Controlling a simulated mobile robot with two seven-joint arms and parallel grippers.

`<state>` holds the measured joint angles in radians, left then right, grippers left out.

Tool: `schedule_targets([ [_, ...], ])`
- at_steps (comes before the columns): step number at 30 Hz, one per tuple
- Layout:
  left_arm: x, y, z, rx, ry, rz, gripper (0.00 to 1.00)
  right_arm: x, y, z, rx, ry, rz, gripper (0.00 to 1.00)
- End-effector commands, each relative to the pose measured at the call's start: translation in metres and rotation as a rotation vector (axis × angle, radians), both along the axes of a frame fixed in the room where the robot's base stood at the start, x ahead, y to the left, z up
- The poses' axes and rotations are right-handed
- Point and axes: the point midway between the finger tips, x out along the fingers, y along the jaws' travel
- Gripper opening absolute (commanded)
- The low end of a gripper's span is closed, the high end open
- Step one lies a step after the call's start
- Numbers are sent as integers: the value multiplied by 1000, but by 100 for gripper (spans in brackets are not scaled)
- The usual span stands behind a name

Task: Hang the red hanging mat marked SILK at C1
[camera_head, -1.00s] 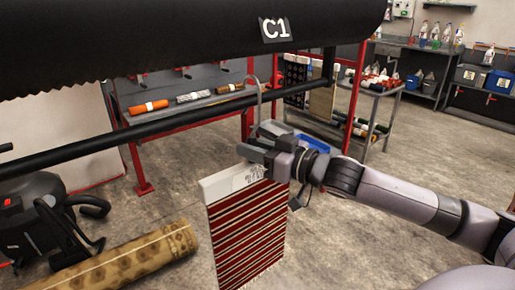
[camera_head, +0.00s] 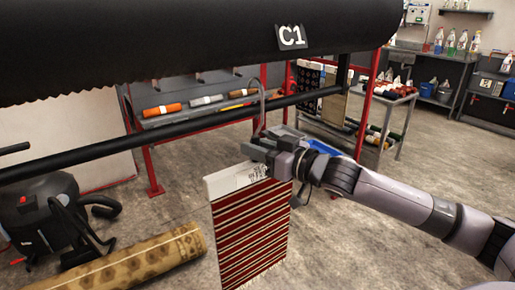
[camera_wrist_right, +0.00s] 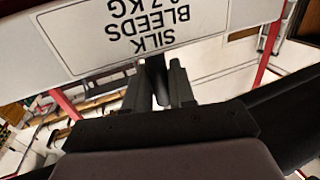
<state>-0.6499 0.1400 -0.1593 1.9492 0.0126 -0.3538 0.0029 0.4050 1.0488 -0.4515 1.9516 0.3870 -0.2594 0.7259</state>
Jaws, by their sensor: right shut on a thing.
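The red striped hanging mat (camera_head: 248,232) hangs upright below my right gripper (camera_head: 270,150) in the head view. Its white top bar (camera_head: 230,180) carries a label; in the right wrist view the label (camera_wrist_right: 125,28) reads SILK BLEEDS upside down. My right gripper is shut at the mat's top, where a grey hook (camera_head: 262,100) rises above the fingers. The C1 sign (camera_head: 291,37) is on the large dark roll above. A black rail (camera_head: 190,128) runs below the roll, behind and above the mat. My left gripper is out of view.
A rolled patterned rug (camera_head: 135,262) and a black machine (camera_head: 45,215) are on the floor at left. A red-framed bench (camera_head: 215,120) with rolls stands behind the rail. A cart (camera_head: 385,115) stands back right. Floor at right is open.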

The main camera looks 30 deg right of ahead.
Motion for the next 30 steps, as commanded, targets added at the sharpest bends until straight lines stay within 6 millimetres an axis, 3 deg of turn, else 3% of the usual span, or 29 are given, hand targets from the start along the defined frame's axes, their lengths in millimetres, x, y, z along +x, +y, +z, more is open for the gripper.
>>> schedule_targets([
  [30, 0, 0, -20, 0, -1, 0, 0, 0, 0, -34, 1, -4, 1, 0],
])
